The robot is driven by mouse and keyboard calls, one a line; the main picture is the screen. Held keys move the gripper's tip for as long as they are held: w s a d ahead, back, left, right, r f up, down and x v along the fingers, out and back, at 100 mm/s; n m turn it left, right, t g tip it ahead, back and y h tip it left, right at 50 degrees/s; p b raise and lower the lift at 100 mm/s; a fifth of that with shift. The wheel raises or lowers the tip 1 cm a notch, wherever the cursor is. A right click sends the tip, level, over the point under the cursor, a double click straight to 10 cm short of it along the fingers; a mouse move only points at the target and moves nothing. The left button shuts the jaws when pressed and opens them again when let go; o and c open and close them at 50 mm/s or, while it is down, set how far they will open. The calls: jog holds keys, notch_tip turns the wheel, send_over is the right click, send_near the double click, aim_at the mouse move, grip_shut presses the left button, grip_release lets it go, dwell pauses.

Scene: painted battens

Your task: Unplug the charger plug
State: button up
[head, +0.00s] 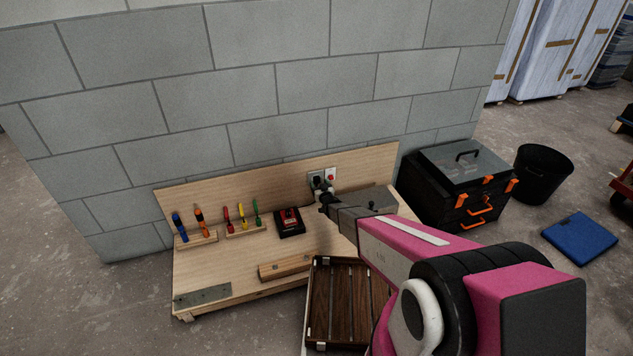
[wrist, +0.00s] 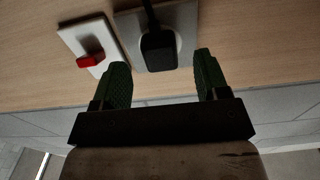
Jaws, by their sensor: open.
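The black charger plug (wrist: 158,52) sits in a grey socket plate (wrist: 184,22) in the wrist view, with its cable running off the top edge. My gripper (wrist: 161,62) is open, its two green fingers on either side of the plug with gaps showing. Whether the fingertips reach past the plug's body is hard to tell. In the head view my gripper (head: 322,184) is at the wooden backboard, in front of the socket plate (head: 313,175), and hides the plug. A black and red charger (head: 290,221) stands on the bench to the left.
A white plate with a red switch (wrist: 90,61) is beside the socket. Screwdrivers in wooden racks (head: 245,228), a wood block (head: 285,268) and a slatted crate (head: 313,305) lie left and below. A black toolbox (head: 440,200) stands right of the bench.

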jog(key=shift+x, duration=1.35)
jog(key=shift+c, duration=0.3)
grip_shut()
jog(key=shift+s, duration=0.1)
jog(key=shift+s, duration=0.1)
jog(key=shift+v, duration=2.85)
jog(key=shift+s+d, duration=0.25)
jog(key=shift+s, duration=0.25)
